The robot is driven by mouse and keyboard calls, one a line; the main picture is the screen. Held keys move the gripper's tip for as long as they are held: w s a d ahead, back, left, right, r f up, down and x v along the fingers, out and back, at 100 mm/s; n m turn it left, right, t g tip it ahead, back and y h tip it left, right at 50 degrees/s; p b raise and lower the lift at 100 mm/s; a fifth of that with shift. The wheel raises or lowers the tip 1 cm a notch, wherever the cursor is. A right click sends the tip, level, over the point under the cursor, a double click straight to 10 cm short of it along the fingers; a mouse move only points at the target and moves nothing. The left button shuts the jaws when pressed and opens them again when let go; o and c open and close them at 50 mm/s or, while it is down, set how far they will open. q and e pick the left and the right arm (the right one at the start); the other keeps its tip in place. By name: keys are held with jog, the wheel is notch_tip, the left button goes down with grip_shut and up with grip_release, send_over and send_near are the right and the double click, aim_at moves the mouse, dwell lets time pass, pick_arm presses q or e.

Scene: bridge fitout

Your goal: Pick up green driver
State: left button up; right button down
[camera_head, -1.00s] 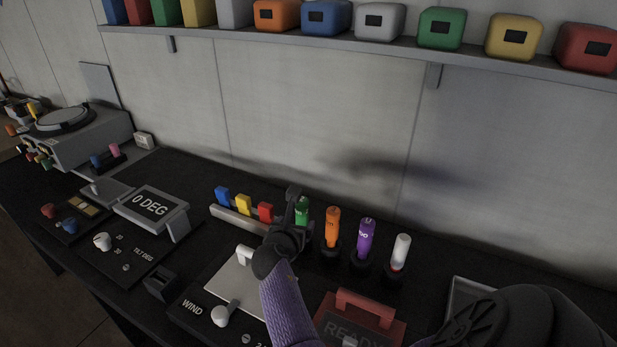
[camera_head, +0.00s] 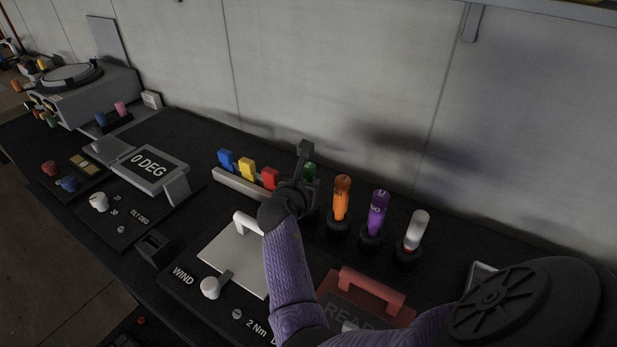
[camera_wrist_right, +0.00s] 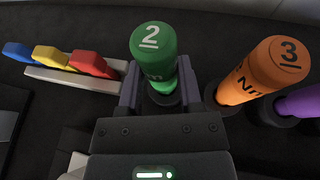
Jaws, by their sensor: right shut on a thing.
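The green driver (camera_wrist_right: 153,52) stands upright between the two fingers of my right gripper (camera_wrist_right: 160,90) in the right wrist view. It has a white 2 on its top, and its lower end is at a dark round holder. The right gripper is shut on it. In the head view my right gripper (camera_head: 304,172) hides most of the green driver (camera_head: 309,170), and only a bit of green shows. My left gripper is not in view.
Right of it stand an orange driver (camera_head: 342,196), a purple driver (camera_head: 378,212) and a white driver (camera_head: 416,230) in dark holders. Blue, yellow and red pieces sit in a grey rack (camera_head: 238,184) on the left. A red-handled box (camera_head: 372,287) is in front.

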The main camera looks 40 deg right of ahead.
notch_tip(320, 180, up, 10)
jog(key=p, duration=0.5)
jog(key=shift+p, duration=0.35)
jog(key=c, duration=0.8)
grip_release()
grip_shut()
